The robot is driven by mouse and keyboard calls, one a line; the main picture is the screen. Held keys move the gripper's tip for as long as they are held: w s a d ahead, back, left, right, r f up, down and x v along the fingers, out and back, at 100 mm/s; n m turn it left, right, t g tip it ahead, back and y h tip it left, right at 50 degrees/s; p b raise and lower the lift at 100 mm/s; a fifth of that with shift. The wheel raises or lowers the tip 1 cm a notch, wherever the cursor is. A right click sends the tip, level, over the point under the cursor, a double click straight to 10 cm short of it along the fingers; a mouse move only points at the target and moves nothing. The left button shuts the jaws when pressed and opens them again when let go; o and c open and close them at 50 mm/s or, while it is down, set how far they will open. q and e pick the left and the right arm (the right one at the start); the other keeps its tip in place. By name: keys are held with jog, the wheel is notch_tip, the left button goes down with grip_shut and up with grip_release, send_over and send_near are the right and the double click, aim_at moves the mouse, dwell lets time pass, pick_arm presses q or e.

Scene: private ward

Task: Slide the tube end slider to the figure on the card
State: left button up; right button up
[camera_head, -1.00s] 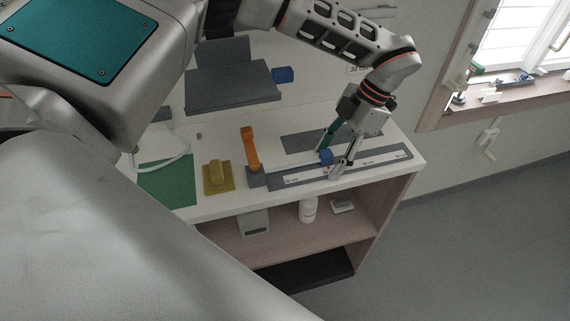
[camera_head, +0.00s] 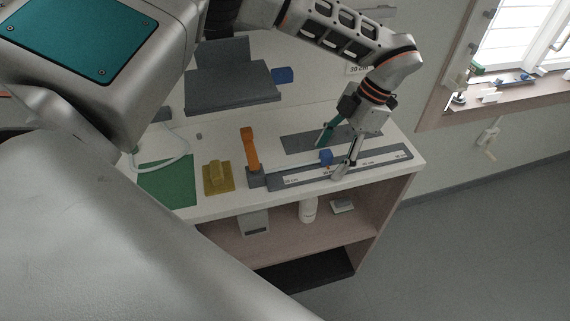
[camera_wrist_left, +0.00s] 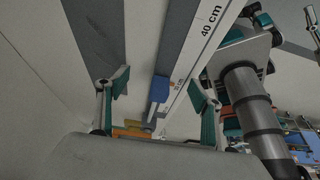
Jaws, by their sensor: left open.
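The blue slider block (camera_head: 325,157) sits on the grey ruler track (camera_head: 373,163) with a white scale strip. It also shows in the left wrist view (camera_wrist_left: 161,88), beside the 30 cm label; a 40 cm label (camera_wrist_left: 211,19) is farther along. A card on the wall (camera_head: 356,70) reads 30 cm. My left gripper (camera_head: 330,162) is open, its fingers on either side of the slider and apart from it. The fingers show in the wrist view (camera_wrist_left: 158,88). Part of what looks like my right arm (camera_wrist_left: 255,105) shows there; its jaw state is unclear.
An orange upright handle (camera_head: 250,147) on a grey base stands at the track's left end. A yellow block (camera_head: 217,178) and green mat (camera_head: 168,182) lie farther left. A dark flat strip (camera_head: 300,143) lies behind the track. A grey stand (camera_head: 232,92) and blue block (camera_head: 284,75) are at the back.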

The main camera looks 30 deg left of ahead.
pick_arm(q)
jog(key=p+v, duration=0.3)
jog(key=v, duration=0.2)
jog(key=shift+w+r, duration=0.15)
jog(key=shift+r, duration=0.2)
jog(key=shift+v, duration=1)
jog(key=shift+d, duration=0.1)
